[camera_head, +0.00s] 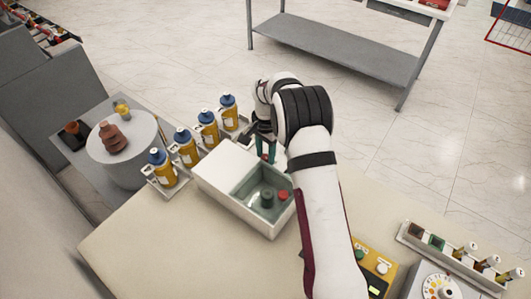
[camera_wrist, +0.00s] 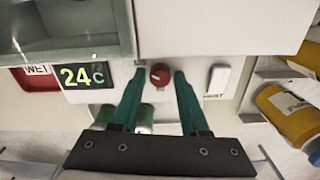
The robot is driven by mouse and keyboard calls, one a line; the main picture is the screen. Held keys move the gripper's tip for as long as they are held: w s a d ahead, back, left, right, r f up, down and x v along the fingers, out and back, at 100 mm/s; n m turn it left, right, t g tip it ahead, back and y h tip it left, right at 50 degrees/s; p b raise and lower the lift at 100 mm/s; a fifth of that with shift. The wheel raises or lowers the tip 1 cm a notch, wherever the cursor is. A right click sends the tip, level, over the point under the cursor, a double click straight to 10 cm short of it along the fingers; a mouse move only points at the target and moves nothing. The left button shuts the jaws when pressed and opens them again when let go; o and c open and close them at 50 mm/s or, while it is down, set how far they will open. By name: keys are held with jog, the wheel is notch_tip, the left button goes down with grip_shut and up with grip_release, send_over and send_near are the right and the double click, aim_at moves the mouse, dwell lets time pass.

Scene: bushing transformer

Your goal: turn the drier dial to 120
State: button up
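The drier, a white box (camera_head: 236,190) with a grey-green chamber, stands on the table in the head view. Its panel shows in the wrist view with a small red dial (camera_wrist: 160,77), a green "24c" display (camera_wrist: 83,76) and a red "WET" sign (camera_wrist: 36,77). The dial has a pale pointer mark; no scale numbers are readable. My gripper (camera_wrist: 161,75) has its two green fingers on either side of the dial, with a narrow gap at the left and little or none at the right. My gripper (camera_head: 265,152) is at the box's far side in the head view.
A white switch (camera_wrist: 217,80) sits right of the dial. Yellow bottles with blue caps (camera_head: 187,147) stand in a row of holders close by.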

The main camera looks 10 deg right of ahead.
aim_at(265, 156)
notch_tip(265, 156, up, 16)
dwell(0.5)
jog(key=shift+f, duration=0.1)
jog(key=s+r+n, duration=0.1)
jog(key=s+r, duration=0.3)
jog(key=s, duration=0.3)
jog(key=s+r+n, duration=0.1)
jog(key=s+r, duration=0.2)
jog(key=s, duration=0.4)
jog(key=s+f+n+y, duration=0.1)
jog(key=s+f, duration=0.1)
jog(key=s, duration=0.9)
jog(key=s+a+f+n, duration=0.1)
jog(key=s+f+n, duration=0.1)
jog(key=s, duration=1)
jog(key=shift+a+f+y, duration=0.25)
jog(key=shift+f+y, duration=0.05)
jog(key=shift+y, duration=0.1)
